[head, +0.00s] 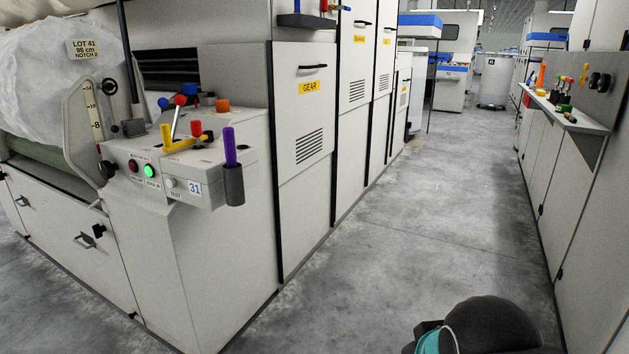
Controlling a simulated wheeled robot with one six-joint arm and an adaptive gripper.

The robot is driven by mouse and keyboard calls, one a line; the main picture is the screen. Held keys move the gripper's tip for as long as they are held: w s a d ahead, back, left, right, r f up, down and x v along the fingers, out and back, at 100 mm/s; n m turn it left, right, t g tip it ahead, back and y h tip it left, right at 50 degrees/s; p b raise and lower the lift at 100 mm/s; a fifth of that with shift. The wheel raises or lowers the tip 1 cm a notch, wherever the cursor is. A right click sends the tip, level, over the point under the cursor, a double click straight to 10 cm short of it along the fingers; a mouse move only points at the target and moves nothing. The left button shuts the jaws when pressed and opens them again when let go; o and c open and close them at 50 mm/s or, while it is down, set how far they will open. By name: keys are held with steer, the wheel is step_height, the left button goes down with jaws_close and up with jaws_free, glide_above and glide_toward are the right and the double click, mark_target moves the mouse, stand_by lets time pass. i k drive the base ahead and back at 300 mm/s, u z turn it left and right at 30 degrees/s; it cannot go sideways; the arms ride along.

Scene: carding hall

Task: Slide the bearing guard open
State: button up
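I cannot pick out the bearing guard for certain. The pale machine (230,260) at left has an upright end plate (78,135) with scale marks beside a large white wrapped roll (50,75). Two dark round knobs (107,169) sit near that plate, one above the other. My gripper's fingers are not in this view.
A control box (215,165) juts out from the machine, with a lit green button (149,171), loose coloured tools and a purple-handled tool in a holder (234,185). A tool shelf (570,118) stands out at right. The grey floor aisle (430,200) between is clear.

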mark_target(358, 26)
steer(key=z, duration=0.15)
steer(key=i, duration=2.05)
steer(key=z, duration=0.4)
steer(key=i, duration=1.9)
steer(key=z, duration=0.2)
